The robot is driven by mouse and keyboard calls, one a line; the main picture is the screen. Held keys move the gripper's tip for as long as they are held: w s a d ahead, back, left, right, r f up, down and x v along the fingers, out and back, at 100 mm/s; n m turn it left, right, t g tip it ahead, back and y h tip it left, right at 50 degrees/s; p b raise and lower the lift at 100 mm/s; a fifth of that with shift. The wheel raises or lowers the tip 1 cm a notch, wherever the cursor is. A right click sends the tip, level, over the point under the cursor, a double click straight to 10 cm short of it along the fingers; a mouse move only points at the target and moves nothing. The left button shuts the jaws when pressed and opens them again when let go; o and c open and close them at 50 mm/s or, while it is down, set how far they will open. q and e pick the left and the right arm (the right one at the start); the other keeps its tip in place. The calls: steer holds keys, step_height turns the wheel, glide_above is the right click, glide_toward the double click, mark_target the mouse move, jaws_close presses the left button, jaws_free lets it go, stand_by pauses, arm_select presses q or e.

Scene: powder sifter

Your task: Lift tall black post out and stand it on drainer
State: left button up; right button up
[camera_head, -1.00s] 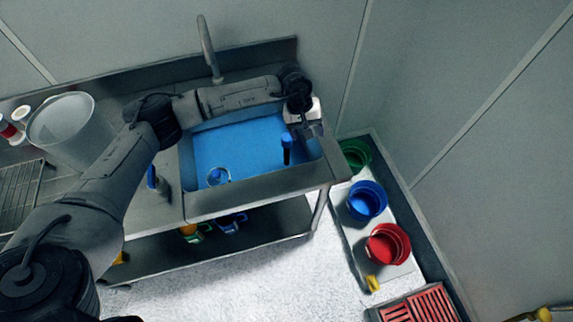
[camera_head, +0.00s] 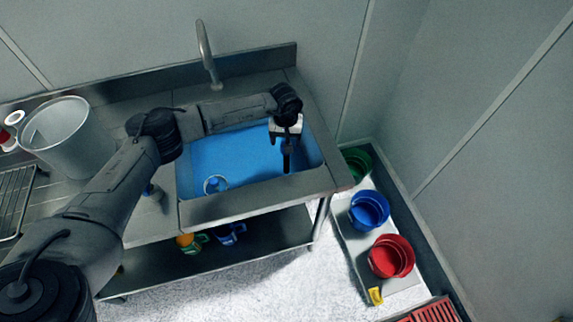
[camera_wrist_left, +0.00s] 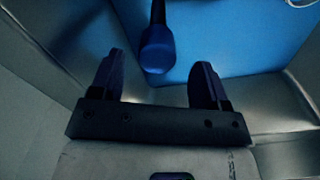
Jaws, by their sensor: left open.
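The tall post (camera_wrist_left: 157,45), dark with a blue rounded end, stands in the blue water of the sink (camera_head: 190,205). In the left wrist view it lies between the lines of my two fingers, just beyond their tips. My left gripper (camera_wrist_left: 157,74) is open and empty. In the head view my left gripper (camera_head: 287,138) hangs over the right part of the sink and overlaps the post, so the post is mostly hidden there. The wire drainer rack (camera_head: 14,200) is on the counter at the far left. My right gripper is not in view.
A clear round vessel (camera_head: 215,184) sits in the sink's front left. A faucet (camera_head: 207,52) rises behind the sink. A large grey bucket (camera_head: 62,135) stands on the left counter. Blue (camera_head: 368,210) and red (camera_head: 391,256) buckets stand at the right.

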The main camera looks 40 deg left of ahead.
arm_select(q)
glide_above(287, 161)
steer(key=shift+w+a+f+b, duration=0.1)
steer(key=shift+w+a+f, duration=0.05)
steer(key=shift+f, duration=0.7)
steer(key=shift+w+a+f+b, duration=0.1)
steer(key=shift+a+f+b, duration=0.05)
steer(key=shift+f, duration=0.75)
steer(key=shift+w+a+f+b, duration=0.1)
steer(key=shift+w+a+f, duration=0.05)
steer(key=shift+f, duration=0.7)
jaws_close()
